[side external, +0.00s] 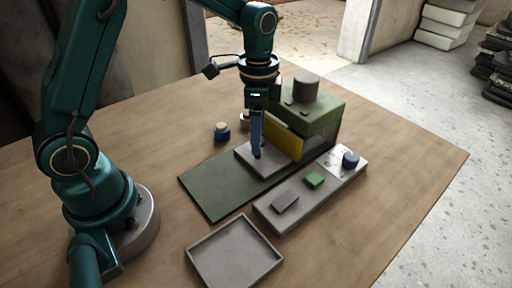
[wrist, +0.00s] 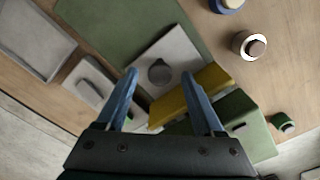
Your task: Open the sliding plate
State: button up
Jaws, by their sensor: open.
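The light grey sliding plate (side external: 243,163) lies on the dark green base (side external: 208,193), by the yellow panel (side external: 287,144) at the front of the green housing (side external: 325,120). In the wrist view the plate (wrist: 180,47) carries a round dark knob (wrist: 159,72). My gripper (side external: 257,153) points down over the plate, its fingertips low near the surface. In the wrist view my gripper (wrist: 160,74) is open, with one finger on each side of the knob and a gap on both sides. The knob is mostly hidden behind the fingers in the side view.
A grey control block (side external: 310,196) with a green button (side external: 314,180) and a dark blue knob (side external: 350,159) stands right of the base. An empty grey tray (side external: 235,252) lies in front. A small blue knob (side external: 222,132) stands behind. The table's right side is clear.

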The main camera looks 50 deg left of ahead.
jog(key=shift+f, duration=0.3)
jog(key=shift+c, duration=0.3)
grip_shut()
jog(key=shift+r, duration=0.1)
dwell(0.9)
